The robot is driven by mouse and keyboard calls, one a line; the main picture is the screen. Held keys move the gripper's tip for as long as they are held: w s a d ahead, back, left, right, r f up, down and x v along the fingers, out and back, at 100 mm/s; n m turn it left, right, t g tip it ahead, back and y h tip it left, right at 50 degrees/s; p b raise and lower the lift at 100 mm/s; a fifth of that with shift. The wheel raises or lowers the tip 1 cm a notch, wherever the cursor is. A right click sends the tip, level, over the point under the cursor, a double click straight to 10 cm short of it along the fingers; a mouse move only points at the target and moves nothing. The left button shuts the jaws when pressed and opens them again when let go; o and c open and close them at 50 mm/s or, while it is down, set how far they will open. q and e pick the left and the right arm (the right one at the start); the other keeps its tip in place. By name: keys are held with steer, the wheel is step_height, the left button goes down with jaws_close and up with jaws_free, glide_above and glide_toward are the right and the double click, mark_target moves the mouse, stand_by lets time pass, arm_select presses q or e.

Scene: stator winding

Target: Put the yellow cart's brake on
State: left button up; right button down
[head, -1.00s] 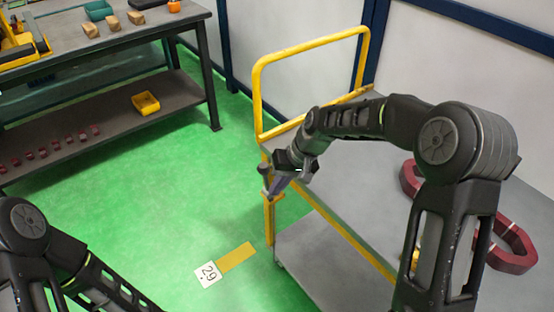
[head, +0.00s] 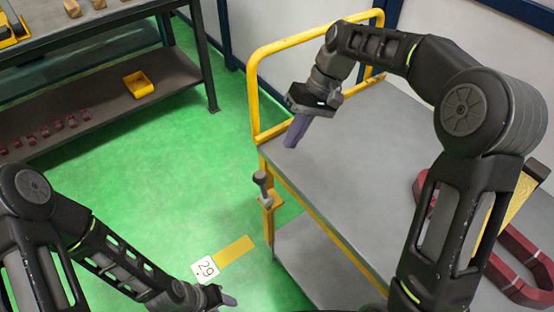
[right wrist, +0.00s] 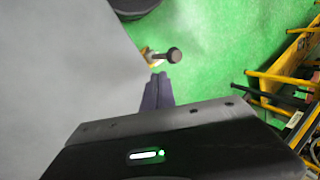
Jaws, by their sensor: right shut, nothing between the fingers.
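The yellow cart (head: 262,90) has yellow rails and a grey top. Its brake lever (head: 261,180), a short grey stick with a dark knob, stands roughly upright, leaning slightly left, on a yellow bracket at the cart's near left side. The lever also shows in the right wrist view (right wrist: 173,54), just beyond the fingertips. My right gripper (head: 292,143) is shut and empty, with purple-grey fingers. It is above the cart top's left edge, up and right of the lever, and apart from it. My left gripper (head: 230,300) is low at the bottom edge, over the floor; its jaw opening is unclear.
A floor marker numbered 29 (head: 205,269) lies left of the cart. Green floor between is clear.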

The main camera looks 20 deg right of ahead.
steer(key=shift+s, duration=0.1)
steer(key=x, duration=1)
steer(key=shift+a, duration=0.15)
stand_by(0.3)
